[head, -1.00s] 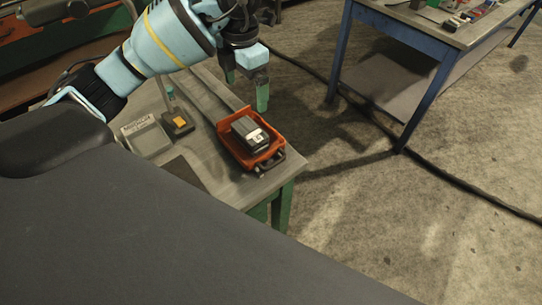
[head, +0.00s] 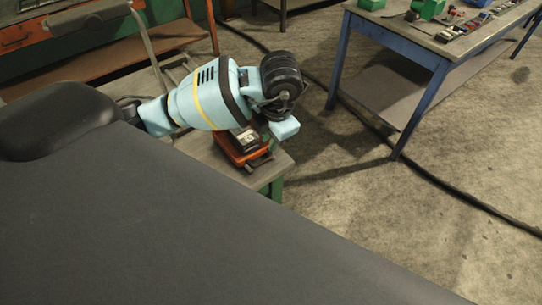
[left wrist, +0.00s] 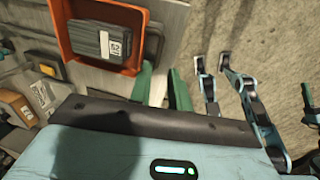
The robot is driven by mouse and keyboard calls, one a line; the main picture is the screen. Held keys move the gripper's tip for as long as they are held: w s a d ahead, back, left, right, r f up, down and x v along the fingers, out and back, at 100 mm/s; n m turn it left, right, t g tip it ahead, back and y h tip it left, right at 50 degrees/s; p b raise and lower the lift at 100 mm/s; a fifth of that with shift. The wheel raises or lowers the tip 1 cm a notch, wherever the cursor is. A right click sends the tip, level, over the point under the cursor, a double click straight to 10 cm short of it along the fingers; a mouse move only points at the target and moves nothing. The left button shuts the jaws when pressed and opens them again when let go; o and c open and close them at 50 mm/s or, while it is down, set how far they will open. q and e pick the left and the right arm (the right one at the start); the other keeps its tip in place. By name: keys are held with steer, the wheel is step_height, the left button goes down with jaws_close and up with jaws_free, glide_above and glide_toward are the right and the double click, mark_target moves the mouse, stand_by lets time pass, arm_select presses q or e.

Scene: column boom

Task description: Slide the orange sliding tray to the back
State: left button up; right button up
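The orange sliding tray (head: 232,156) sits near the end of a narrow grey-topped bench (head: 207,153). A dark box with a white label lies in it. In the left wrist view the tray (left wrist: 66,42) is at the upper left, its dark handle on the right side. My left gripper (left wrist: 161,88) is beside the handle end, its two green fingers apart with nothing clearly between them. In the head view my left arm covers these fingers and part of the tray. Blue and green parts at the wrist view's right edge may be my right gripper; its fingers are unclear.
A blue-legged table (head: 395,45) with small parts stands at the upper right. A black cable (head: 440,177) runs across the floor. Small items, including a dark block with a yellow top (left wrist: 45,60), lie on the bench beside the tray. Open floor lies right of the bench.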

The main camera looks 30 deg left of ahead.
mark_target(266, 159)
arm_select(q)
steer(key=shift+w+a+f, duration=0.1)
steer(key=shift+a+f, duration=0.15)
steer(key=shift+f, duration=1.05)
steer(key=shift+w+a+f, duration=0.1)
steer(key=shift+a+f, duration=0.1)
steer(key=shift+f, duration=1.1)
steer(key=shift+w+a+f, duration=0.1)
steer(key=shift+a+f, duration=0.15)
steer(key=shift+f, duration=1.05)
jaws_close()
